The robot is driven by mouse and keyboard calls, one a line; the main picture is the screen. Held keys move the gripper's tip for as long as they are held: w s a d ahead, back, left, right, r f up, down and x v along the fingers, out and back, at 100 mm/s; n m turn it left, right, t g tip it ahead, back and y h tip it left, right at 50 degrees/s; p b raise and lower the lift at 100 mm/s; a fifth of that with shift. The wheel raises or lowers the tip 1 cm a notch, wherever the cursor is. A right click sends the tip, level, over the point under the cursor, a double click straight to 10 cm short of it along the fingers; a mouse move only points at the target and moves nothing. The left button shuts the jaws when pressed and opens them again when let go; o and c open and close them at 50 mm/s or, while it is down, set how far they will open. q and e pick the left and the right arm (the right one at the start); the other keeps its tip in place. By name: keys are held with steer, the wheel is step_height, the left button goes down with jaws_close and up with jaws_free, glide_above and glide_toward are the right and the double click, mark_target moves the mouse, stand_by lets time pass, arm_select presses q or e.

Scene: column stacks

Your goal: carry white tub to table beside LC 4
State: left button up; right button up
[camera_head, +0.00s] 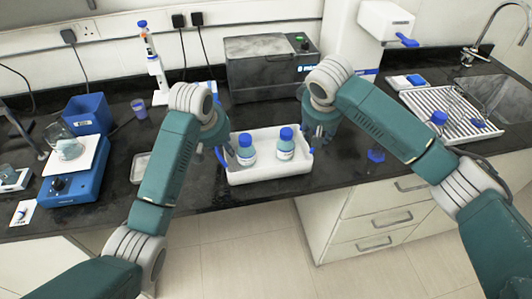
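The white tub (262,178) stands on the dark bench near its front edge, between my two grippers. Two bottles with blue caps, a left one (246,156) and a right one (285,151), stand upright in it. The tub has blue parts at its two ends. My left gripper (221,148) is at the tub's left end, and my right gripper (318,138) is at its right end. Both point downward. The fingers are small and partly hidden by the arms, so I cannot tell whether they touch or grip the tub. No label reading LC 4 is legible.
A dark grey instrument (262,72) stands behind the tub. At left are a blue balance or stirrer (70,180) with a beaker, a blue box (88,113) and a pipette stand (152,65). At right are a draining rack (450,110) and a sink tap (490,35). Floor is clear in front.

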arm_select(q)
steer(key=shift+c, duration=0.5)
arm_select(e)
steer(key=shift+c, duration=0.5)
arm_select(q)
steer(key=shift+f, duration=0.1)
jaws_close()
arm_select(e)
jaws_close()
steer(key=shift+w+r, duration=0.1)
